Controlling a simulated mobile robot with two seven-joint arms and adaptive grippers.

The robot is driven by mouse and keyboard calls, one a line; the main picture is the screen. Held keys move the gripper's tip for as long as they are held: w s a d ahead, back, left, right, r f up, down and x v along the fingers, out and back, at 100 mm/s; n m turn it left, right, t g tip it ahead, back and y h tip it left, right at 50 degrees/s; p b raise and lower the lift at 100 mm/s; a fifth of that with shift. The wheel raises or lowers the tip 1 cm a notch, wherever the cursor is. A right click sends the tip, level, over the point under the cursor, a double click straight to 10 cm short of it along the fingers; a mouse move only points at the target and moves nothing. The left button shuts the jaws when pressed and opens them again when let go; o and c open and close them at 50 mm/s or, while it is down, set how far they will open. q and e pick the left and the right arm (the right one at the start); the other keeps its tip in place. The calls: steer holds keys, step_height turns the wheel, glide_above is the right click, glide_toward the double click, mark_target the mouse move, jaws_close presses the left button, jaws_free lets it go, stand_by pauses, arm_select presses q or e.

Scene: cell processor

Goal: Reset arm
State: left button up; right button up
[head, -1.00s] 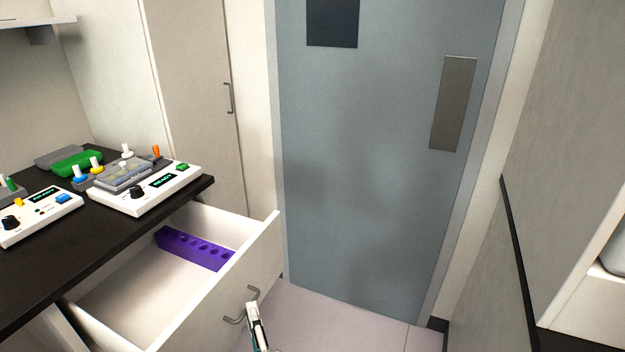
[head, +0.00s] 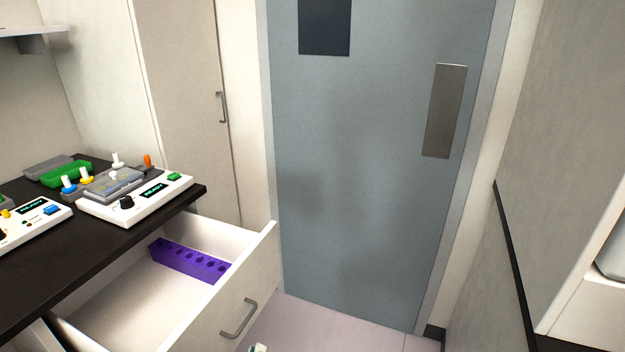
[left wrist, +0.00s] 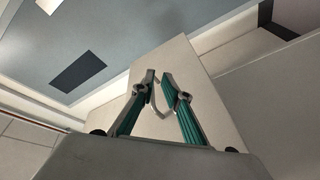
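My left gripper (head: 258,348) barely shows at the bottom edge of the head view, below and apart from the drawer handle. In the left wrist view my left gripper (left wrist: 159,75) has its two teal-sided fingers apart, with a gap at the tips and nothing held. The grey drawer handle (head: 238,319) is clear of the fingers in the head view. It also shows between and beyond them in the left wrist view (left wrist: 155,96). The white drawer (head: 262,262) stands pulled out, with a purple rack (head: 190,262) inside. My right gripper is out of view.
A dark counter (head: 105,235) at left holds white devices (head: 140,200) with knobs and displays, and a green case (head: 67,174). A grey-blue door (head: 370,190) stands ahead. Open floor (head: 325,328) lies between the drawer and the right wall.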

arm_select(q)
steer(key=s+a+f+m+g+p, duration=0.1)
steer(key=s+a+f+m+g, duration=0.1)
steer(key=s+f+m, duration=0.1)
steer(key=s+a+f+m+g+p, duration=0.1)
steer(key=s+a+f+m+g, duration=0.1)
steer(key=s+m, duration=0.3)
steer(key=s+a+f+m+g+h+p, duration=0.1)
steer(key=s+a+f+m+g, duration=0.2)
steer(key=s, duration=0.5)
steer(key=shift+s+a+f+m+g, duration=0.3)
steer(key=shift+m+g, duration=0.4)
steer(key=shift+m, duration=0.3)
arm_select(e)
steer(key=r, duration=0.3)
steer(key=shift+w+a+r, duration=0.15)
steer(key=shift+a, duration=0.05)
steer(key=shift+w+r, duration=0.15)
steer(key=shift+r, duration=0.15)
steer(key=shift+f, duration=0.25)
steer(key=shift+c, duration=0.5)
